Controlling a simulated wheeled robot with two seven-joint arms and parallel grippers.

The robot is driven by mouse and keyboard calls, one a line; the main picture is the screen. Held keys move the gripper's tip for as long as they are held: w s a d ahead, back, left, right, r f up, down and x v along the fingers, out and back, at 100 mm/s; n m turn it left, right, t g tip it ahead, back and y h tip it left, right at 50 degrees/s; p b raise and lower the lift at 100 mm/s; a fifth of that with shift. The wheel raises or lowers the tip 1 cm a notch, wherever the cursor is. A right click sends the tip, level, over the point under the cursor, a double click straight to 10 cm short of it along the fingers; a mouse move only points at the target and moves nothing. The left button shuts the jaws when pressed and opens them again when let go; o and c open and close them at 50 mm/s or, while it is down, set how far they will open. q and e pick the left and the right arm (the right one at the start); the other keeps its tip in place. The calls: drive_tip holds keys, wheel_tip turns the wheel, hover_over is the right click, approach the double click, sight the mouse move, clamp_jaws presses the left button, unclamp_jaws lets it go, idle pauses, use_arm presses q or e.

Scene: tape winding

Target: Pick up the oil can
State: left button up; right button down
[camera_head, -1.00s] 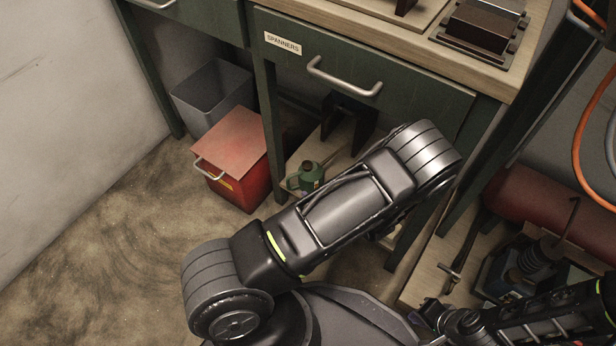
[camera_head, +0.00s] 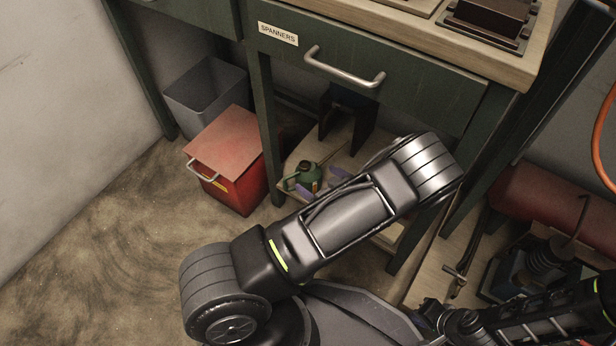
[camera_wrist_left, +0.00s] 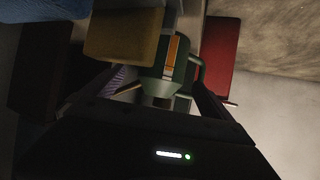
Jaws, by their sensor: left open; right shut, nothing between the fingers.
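The green oil can (camera_head: 308,175) with an orange label stands on the low shelf under the bench. It also shows in the left wrist view (camera_wrist_left: 182,70), ahead of my fingers. My left gripper (camera_head: 322,182) is open beside the can, its purplish fingertips low at the can's right side. In the left wrist view the can appears in the gap between the fingers; I cannot tell whether they touch it. My left arm hides part of the shelf and most of this gripper. My right gripper (camera_head: 430,310) is shut and empty at the lower right, away from the can.
A red box (camera_head: 232,185) stands on the floor left of the can, with a grey bin (camera_head: 207,92) behind it. The spanners drawer (camera_head: 400,95) and bench overhang the shelf. A yellowish block (camera_wrist_left: 122,38) is close to the can. A red cylinder (camera_head: 545,200) lies right.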

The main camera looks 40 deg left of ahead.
use_arm(q)
drive_tip(key=shift+a+f+b, duration=0.3)
drive_tip(key=b+x, duration=0.2)
drive_tip(key=x, duration=0.1)
drive_tip(key=shift+a+f, duration=0.15)
drive_tip(key=shift+a, duration=0.1)
drive_tip(key=shift+w+a+f, duration=0.1)
drive_tip(key=shift+w+a, duration=0.15)
drive_tip(key=shift+a, duration=0.15)
drive_tip(key=shift+c, duration=0.4)
drive_tip(key=c, duration=1.7)
drive_tip(key=shift+c, duration=0.2)
drive_tip(key=shift+r, duration=0.25)
